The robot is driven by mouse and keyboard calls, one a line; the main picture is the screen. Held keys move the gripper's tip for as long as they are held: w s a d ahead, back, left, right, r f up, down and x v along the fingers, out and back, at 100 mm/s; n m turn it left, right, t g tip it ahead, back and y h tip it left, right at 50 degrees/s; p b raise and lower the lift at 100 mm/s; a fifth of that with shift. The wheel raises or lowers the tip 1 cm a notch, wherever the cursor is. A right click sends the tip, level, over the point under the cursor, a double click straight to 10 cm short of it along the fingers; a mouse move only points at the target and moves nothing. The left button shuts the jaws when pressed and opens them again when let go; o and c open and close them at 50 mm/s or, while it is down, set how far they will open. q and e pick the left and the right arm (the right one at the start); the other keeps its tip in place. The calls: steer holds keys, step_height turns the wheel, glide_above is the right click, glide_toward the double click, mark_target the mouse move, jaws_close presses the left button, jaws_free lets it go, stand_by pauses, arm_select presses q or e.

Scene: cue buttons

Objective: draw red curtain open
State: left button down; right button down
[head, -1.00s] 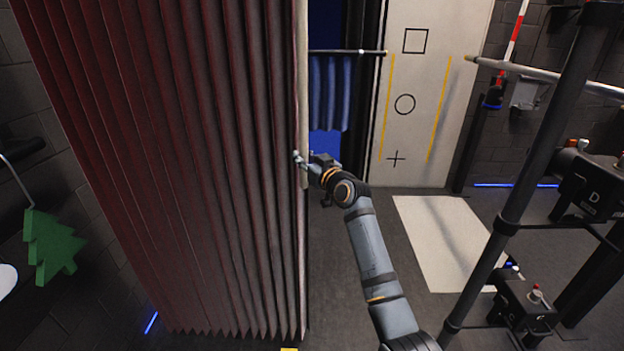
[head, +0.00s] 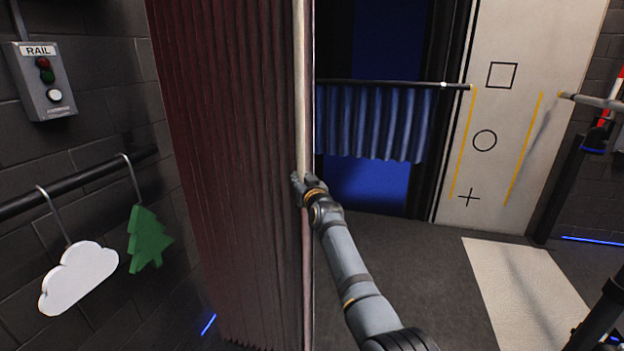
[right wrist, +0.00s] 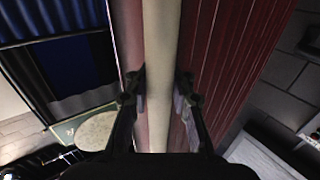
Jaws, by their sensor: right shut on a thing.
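The red curtain (head: 225,150) hangs in tight pleats left of centre in the head view, with a pale upright pole (head: 302,80) along its right edge. My right gripper (head: 300,183) is shut on this pole at about mid-height. In the right wrist view the pole (right wrist: 161,60) runs between the two fingers (right wrist: 159,95), with red cloth (right wrist: 225,50) on both sides of it. The curtain's top and its rail are out of view. My left gripper is not in view.
A grey box marked RAIL (head: 42,80) is on the left wall. A white cloud (head: 80,277) and a green tree (head: 148,238) hang from a bar below it. A short blue curtain (head: 375,125) hangs behind on the right.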

mark_target(298, 148)
steer(key=shift+a+f, duration=0.4)
steer(key=shift+f, duration=0.1)
steer(key=c, duration=1.6)
jaws_free()
steer(key=o, duration=0.5)
steer(key=shift+s+a+r, duration=0.15)
steer(key=shift+s+r, duration=0.05)
steer(key=shift+r, duration=0.05)
steer(key=shift+c, duration=0.2)
steer(key=shift+r, duration=0.15)
steer(key=shift+w, duration=0.1)
steer(key=shift+d+r, duration=0.2)
steer(key=shift+r, duration=0.05)
step_height(298, 148, up, 9)
steer(key=shift+a+r, duration=0.1)
steer(key=shift+r, duration=0.1)
